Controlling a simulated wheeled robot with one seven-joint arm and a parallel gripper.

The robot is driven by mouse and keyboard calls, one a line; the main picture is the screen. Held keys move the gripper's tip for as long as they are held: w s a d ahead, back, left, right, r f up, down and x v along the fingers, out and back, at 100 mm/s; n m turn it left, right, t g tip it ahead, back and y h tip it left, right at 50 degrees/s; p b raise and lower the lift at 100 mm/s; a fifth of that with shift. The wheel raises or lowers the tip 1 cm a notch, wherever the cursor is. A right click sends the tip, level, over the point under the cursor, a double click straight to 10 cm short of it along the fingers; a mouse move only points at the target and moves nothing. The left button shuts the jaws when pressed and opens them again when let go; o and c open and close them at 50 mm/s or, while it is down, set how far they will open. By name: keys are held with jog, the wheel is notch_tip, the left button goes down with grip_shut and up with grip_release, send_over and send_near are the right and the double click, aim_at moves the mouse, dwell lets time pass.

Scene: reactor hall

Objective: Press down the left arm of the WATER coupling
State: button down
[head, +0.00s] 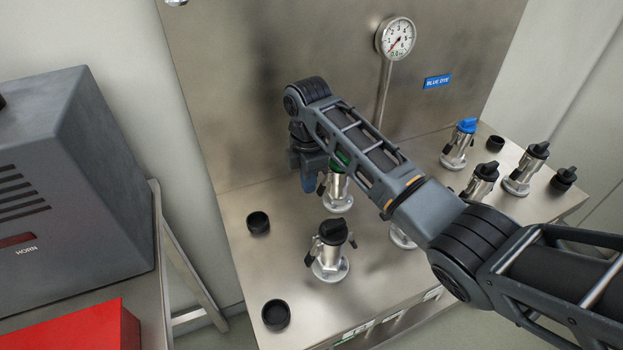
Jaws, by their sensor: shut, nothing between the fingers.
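No WATER label is readable in the head view; my arm covers part of the back panel. A metal coupling with a green top (339,190) stands upright on the steel bench, partly hidden behind my forearm. My gripper (309,183) points down just left of this coupling, its fingertips close to where the coupling's left arm would be. That left arm is hidden or too small to make out, so I cannot tell whether the gripper touches it. The gripper is shut and empty.
A black-topped coupling (330,255) stands in front, with loose black caps (258,223) (276,314) to its left. A blue-topped coupling (459,143) and other black-topped ones (518,172) stand right. A gauge (396,38) is on the back panel. A grey HORN box (75,190) is at left.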

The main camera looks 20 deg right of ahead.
notch_tip(320, 180, up, 6)
jog(key=p, duration=0.1)
jog(key=shift+p, duration=0.4)
